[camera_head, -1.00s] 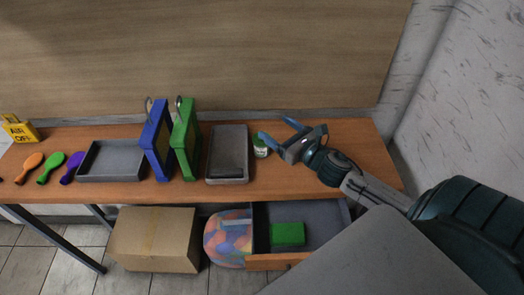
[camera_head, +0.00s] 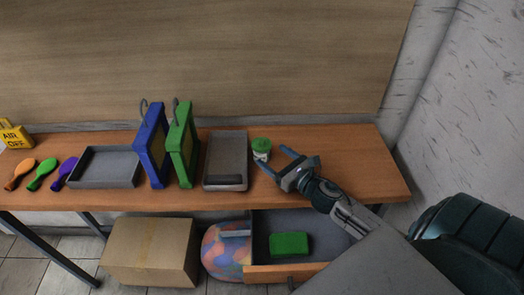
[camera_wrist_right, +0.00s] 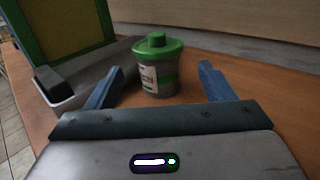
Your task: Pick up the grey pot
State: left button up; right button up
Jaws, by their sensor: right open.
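The pot (camera_head: 261,149) stands upright on the table, right of the grey tray. It has a green lid, a grey body with a green band and a white label, and shows closely in the right wrist view (camera_wrist_right: 157,66). My right gripper (camera_head: 275,161) is open and close in front of the pot. In the wrist view its two blue fingers (camera_wrist_right: 158,84) are spread to either side, with the pot between and just beyond them. I cannot see any contact. My left gripper is not in view.
A grey tray (camera_head: 211,184) holding a dark block stands just left of the pot. Green (camera_head: 183,145) and blue (camera_head: 152,145) frames stand upright further left. An open drawer (camera_head: 335,236) with a green block (camera_head: 289,244) sits below. The table's right end is clear.

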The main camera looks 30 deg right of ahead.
aim_at(261, 147)
jog(key=shift+w+a+p, duration=0.2)
jog(key=shift+w+p, duration=0.55)
jog(key=shift+w, duration=0.05)
jog(key=shift+w+r+p, duration=0.15)
jog(key=shift+p, duration=0.2)
jog(key=w+p, duration=0.3)
jog(key=w, duration=0.1)
jog(key=shift+a, duration=0.35)
jog(key=shift+w+a, duration=0.1)
jog(key=shift+w, duration=0.25)
jog(key=shift+f, duration=0.2)
jog(key=c, duration=1)
jog(key=shift+c, duration=1.1)
jog(key=shift+r, duration=0.1)
